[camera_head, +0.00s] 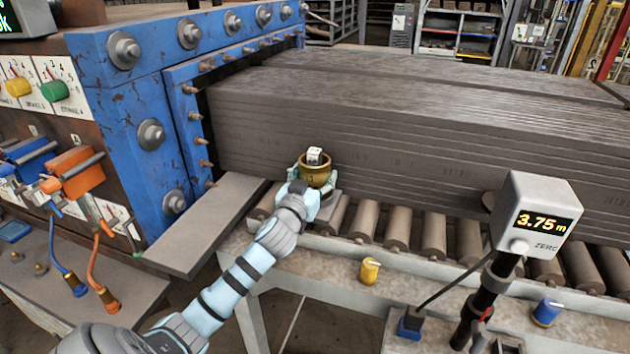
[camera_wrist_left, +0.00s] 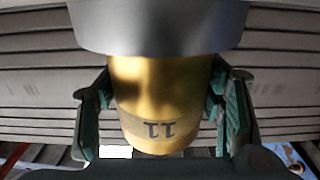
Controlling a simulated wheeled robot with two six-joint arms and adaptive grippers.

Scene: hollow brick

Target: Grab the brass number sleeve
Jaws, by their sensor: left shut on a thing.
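The brass number sleeve (camera_head: 315,171) is a short gold cylinder in front of the grey brick stack, above the roller conveyor. Whether the sleeve touches anything below is hidden by the gripper. My right gripper is not in view.
The long grey brick stack (camera_head: 400,130) stands right behind the sleeve. A blue machine frame (camera_head: 150,130) is at left, with a flat grey plate (camera_head: 205,225) jutting out. A display post (camera_head: 535,220) reading 3.75 m stands right. Yellow (camera_head: 369,270) and blue (camera_head: 546,312) knobs sit in front.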

